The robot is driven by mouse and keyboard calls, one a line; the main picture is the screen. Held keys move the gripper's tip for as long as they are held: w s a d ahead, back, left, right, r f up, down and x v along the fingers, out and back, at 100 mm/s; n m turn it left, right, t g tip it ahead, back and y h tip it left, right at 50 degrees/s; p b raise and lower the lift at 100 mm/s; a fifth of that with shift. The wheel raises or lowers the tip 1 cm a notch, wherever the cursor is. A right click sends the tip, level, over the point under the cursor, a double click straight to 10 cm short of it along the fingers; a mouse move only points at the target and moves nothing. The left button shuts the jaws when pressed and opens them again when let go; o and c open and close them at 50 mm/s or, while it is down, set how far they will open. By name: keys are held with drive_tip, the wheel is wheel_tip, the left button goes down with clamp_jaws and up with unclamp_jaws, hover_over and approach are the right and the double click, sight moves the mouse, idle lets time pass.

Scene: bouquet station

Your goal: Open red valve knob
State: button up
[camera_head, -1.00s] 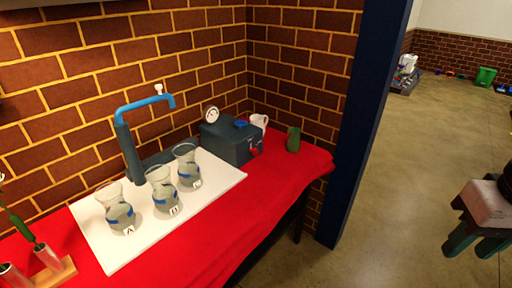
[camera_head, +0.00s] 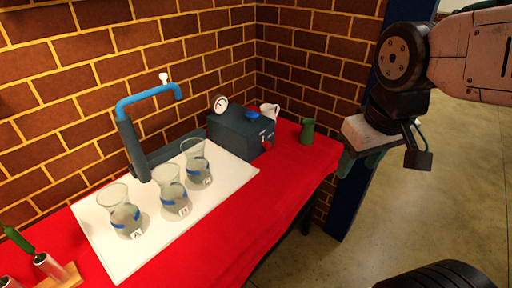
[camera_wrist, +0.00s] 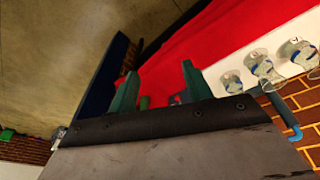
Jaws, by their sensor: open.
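The red valve knob (camera_head: 268,147) is a small red piece on the front of a dark grey box (camera_head: 232,137) at the back of the red table. In the wrist view a small bit of red (camera_wrist: 173,100) between the fingers may be this knob; it is mostly hidden. My gripper (camera_head: 358,162) is to the right of the box, near the table's right end, apart from the knob. In the wrist view its two teal fingers (camera_wrist: 158,75) stand wide apart with nothing held between them.
A gauge (camera_head: 220,103) and a blue knob (camera_head: 253,114) are on the box. Several glass vases, including one nearest the box (camera_head: 195,163), stand on a white board (camera_head: 222,193) under a blue tap (camera_head: 150,95).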

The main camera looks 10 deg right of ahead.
drive_tip(key=w+d+f+n+t, duration=0.1)
drive_tip(key=w+f+n+t, duration=0.4)
drive_tip(key=w, duration=1)
drive_tip(key=w+f+n+t, duration=0.2)
drive_tip(key=w+f+n, duration=0.4)
drive_tip(key=w, duration=0.8)
drive_tip(key=w+a+f+n+t+y, duration=0.2)
drive_tip(key=w+f+n+t, duration=0.2)
drive_tip(key=w+f, duration=0.5)
drive_tip(key=n+t+y, duration=0.2)
drive_tip(key=n+t, duration=0.2)
approach(269, 147)
drive_tip(key=shift+w+a+r, duration=0.1)
drive_tip(key=shift+w+r, duration=0.15)
drive_tip(key=shift+w, duration=0.2)
drive_tip(key=shift+w+r, duration=0.2)
drive_tip(key=shift+w, duration=0.3)
drive_tip(key=shift+s+f, duration=0.25)
drive_tip(key=shift+f, duration=0.1)
drive_tip(key=shift+x, duration=3.85)
drive_tip(key=shift+a+r, duration=0.1)
drive_tip(key=shift+a, duration=0.05)
drive_tip(key=c, duration=1)
